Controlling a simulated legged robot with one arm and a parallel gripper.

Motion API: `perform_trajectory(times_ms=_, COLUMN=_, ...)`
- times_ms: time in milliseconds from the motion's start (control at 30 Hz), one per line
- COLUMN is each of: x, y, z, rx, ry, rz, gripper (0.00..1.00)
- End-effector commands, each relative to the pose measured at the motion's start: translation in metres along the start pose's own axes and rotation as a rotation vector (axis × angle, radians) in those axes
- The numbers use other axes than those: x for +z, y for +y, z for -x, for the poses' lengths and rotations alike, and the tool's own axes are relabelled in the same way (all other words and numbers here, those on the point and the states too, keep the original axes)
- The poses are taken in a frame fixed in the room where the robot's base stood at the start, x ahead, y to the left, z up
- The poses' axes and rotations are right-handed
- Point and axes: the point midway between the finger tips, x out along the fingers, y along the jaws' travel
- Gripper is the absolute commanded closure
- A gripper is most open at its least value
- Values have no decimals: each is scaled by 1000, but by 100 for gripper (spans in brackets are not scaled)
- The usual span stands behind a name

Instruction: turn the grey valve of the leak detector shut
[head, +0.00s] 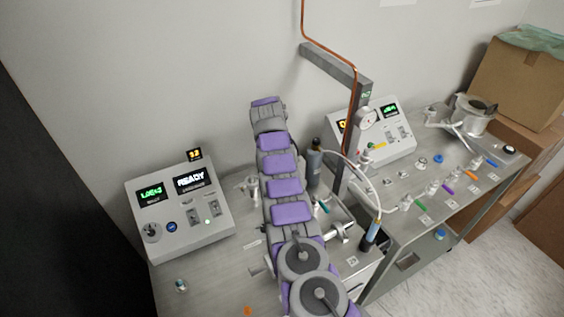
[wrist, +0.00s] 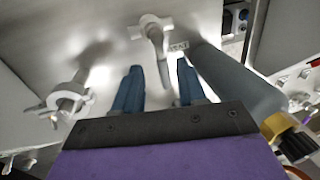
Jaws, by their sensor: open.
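In the wrist view, a light grey valve-like handle (wrist: 154,36) with a crossbar and a downward stem stands on the metal surface, beside a small printed label. I take it for the grey valve, but cannot read the label surely. My gripper (wrist: 157,68) is open, with blue fingers pointing toward the handle. The stem's lower end shows between the fingertips, with gaps on both sides and no clear contact. In the head view, my purple and grey arm covers that part of the bench and hides the fingers and the handle.
A dark grey cylinder (wrist: 238,80) stands close right of my fingers; it also shows in the head view (head: 314,170). A clamped metal fitting (wrist: 68,97) is at left. A console (head: 180,207) reading READY stands left of my arm. Another console (head: 372,132) stands right.

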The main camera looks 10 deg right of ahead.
Motion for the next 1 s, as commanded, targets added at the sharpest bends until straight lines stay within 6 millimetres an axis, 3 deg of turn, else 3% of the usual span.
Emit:
perform_trajectory(times_ms=200, x=1, y=-2, z=53, rx=0, ry=0, rz=-1, gripper=59)
perform_trajectory(times_ms=500, x=3, y=-1, z=106, rx=-2, ry=0, rz=0, gripper=59)
perform_trajectory(times_ms=733, x=4, y=0, z=132, rx=-2, ry=-1, rz=-1, gripper=59)
perform_trajectory(times_ms=1000, x=4, y=1, z=143, rx=-1, ry=0, rz=0, gripper=59)
